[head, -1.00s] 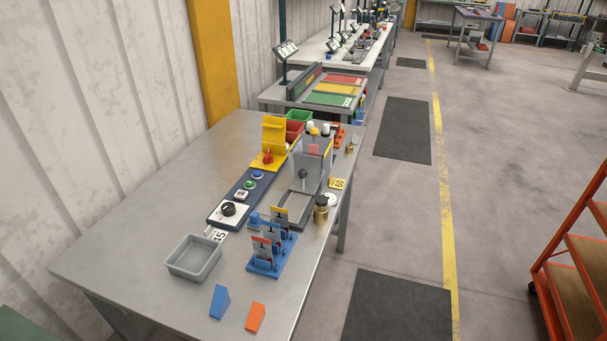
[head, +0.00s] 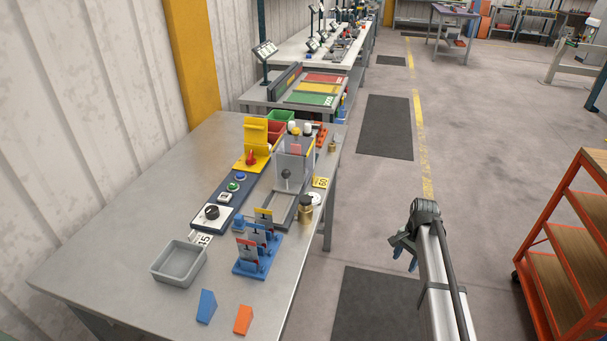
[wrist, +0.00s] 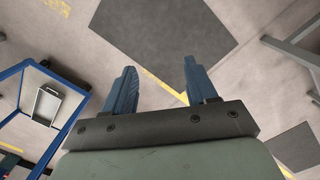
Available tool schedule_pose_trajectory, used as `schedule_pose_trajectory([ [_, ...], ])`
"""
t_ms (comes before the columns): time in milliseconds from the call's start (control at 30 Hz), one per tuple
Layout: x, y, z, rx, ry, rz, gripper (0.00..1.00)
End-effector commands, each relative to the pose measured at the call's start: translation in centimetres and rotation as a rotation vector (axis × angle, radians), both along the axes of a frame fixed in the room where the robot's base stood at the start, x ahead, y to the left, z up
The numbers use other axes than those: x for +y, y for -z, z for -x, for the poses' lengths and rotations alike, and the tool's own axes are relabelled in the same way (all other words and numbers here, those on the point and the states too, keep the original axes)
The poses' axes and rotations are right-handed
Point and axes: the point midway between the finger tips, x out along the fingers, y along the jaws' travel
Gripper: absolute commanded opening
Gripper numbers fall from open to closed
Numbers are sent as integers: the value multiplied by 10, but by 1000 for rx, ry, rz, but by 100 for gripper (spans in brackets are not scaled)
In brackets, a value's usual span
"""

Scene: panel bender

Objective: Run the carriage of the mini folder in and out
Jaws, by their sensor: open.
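The mini folder stands on the steel workbench in the head view. It seems to be the grey machine with an upright housing (head: 295,165), a round dark knob (head: 286,173) and a flat grey tray-like bed (head: 277,208) in front. I cannot tell for sure which part is the carriage. My gripper (head: 402,255) hangs over the floor to the right of the bench, well apart from the folder. In the wrist view its two blue fingers (wrist: 158,82) are spread with nothing between them.
Around the folder stand a blue rack (head: 258,250), a brass weight (head: 305,209), a dark control panel (head: 222,200) and a yellow stand (head: 256,143). A grey bin (head: 178,264) and blue (head: 206,306) and orange (head: 243,320) wedges lie nearer. An orange shelf cart (head: 570,235) stands right; floor between is clear.

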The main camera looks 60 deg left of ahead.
Motion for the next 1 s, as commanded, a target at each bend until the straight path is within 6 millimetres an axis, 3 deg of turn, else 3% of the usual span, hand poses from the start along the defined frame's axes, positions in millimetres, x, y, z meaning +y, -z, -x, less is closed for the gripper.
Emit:
schedule_pose_trajectory([
  [33,32,-23,5,-12,-10,-15,57],
  [100,65,-51,16,-25,-16,-32,57],
  [267,138,-120,51,-48,-28,-74,57],
  [500,233,-233,125,-69,-46,-143,57],
  [700,285,-315,188,-75,-59,-192,57],
  [800,300,-341,215,-70,-68,-204,57],
  [1000,308,-350,242,-52,-86,-202,57],
])
